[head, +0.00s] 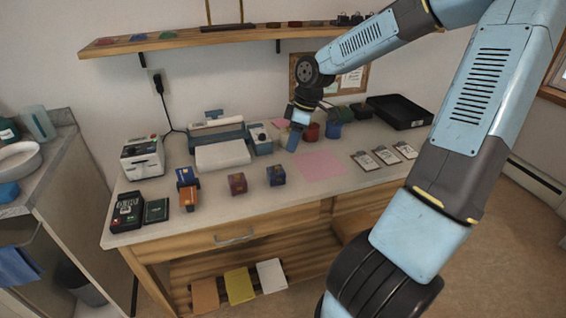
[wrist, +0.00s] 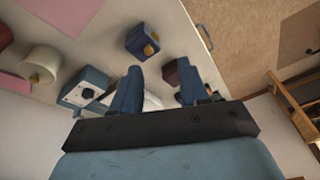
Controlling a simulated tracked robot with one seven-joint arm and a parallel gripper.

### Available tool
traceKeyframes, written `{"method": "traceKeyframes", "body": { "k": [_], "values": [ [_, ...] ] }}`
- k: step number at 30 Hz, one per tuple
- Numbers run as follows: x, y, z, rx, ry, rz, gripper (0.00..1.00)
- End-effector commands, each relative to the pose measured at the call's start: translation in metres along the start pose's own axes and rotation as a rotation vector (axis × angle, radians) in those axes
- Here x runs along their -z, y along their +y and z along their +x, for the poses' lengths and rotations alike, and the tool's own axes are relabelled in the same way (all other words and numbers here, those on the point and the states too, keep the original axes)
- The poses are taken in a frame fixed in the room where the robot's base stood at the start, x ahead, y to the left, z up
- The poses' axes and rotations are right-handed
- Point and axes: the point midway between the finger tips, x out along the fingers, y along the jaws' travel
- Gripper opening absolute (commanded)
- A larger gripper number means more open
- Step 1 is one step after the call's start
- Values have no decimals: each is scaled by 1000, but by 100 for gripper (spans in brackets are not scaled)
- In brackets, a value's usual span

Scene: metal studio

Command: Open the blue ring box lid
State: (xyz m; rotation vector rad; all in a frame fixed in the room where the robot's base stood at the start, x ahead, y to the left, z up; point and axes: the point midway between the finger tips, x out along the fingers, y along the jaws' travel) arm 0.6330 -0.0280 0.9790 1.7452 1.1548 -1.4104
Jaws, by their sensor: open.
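The blue ring box (head: 276,175) stands on the table near its front edge, to the right of a dark red box (head: 237,183). Its lid looks shut. In the wrist view the blue box (wrist: 143,41) shows a gold-coloured patch on one side, beyond my fingers. My gripper (head: 294,141) is above the table, behind and a little right of the blue box, apart from it. In the wrist view my gripper (wrist: 158,84) is open with nothing held between its fingers. One finger partly covers the dark red box (wrist: 171,74).
A blue and orange pair of boxes (head: 187,186) stands further left. A printer-like machine (head: 220,150) is behind. A pink sheet (head: 319,166) lies to the right, with several cards beyond it. Cups (head: 333,130) and a black tray (head: 400,112) stand at the back right. A shelf (head: 210,38) hangs above.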

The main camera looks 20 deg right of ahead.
Motion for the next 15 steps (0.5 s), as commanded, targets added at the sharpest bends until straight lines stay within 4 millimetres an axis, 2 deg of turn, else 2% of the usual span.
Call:
{"method": "traceKeyframes", "body": {
  "k": [3,8,11,15],
  "values": [
    [-2,11,-12,-16,76,-36,44],
    [-2,19,-22,-36,128,-67,44],
    [-2,21,-23,-41,139,-75,44],
    [0,21,-14,-41,141,-77,44]
  ]
}}
